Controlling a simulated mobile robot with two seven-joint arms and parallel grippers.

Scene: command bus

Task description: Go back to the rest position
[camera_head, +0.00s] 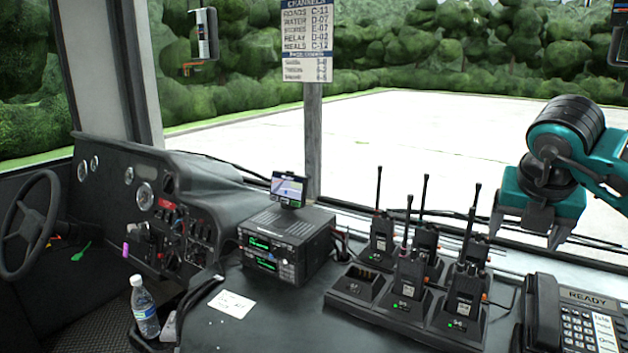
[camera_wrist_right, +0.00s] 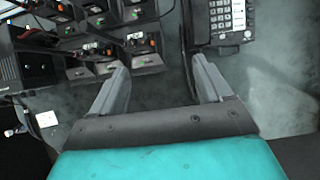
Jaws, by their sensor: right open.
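My right gripper (camera_head: 528,230) is at the right of the head view, above the dashboard, its fingers pointing down. In the right wrist view its two grey fingers (camera_wrist_right: 158,72) are apart, with nothing between them but dark counter surface. It hangs behind the charger and to the upper left of the desk phone (camera_head: 573,320), touching nothing that I can see. My left gripper is in neither view.
A charger tray (camera_head: 345,297) holds several upright handheld radios (camera_head: 464,296); its front left slot is empty. A base radio (camera_head: 287,245) with a small screen (camera_head: 289,188) stands left of it. A water bottle (camera_head: 144,308), white card (camera_head: 231,304) and steering wheel (camera_head: 28,225) are further left.

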